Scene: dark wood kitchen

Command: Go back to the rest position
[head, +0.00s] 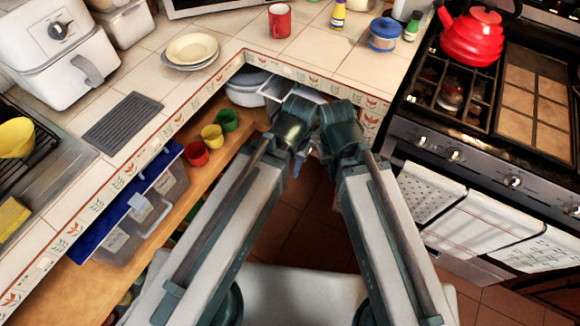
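My two arms reach forward from the bottom of the head view, and their wrists come close together in front of the counter's inner corner. My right gripper (318,150) is a small dark shape below the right wrist, mostly covered by the wrist links. My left gripper (297,165) shows only as a small bluish part under the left wrist. The fingertips of both are too small and hidden to tell whether they are open or shut. I see no object in either one.
An open shelf below the left counter holds red (196,154), yellow (212,136) and green (228,120) cups and a blue-lidded container (150,205). A stove (480,170) with a red kettle (472,38) stands right. Tiled floor (318,225) shows between my arms.

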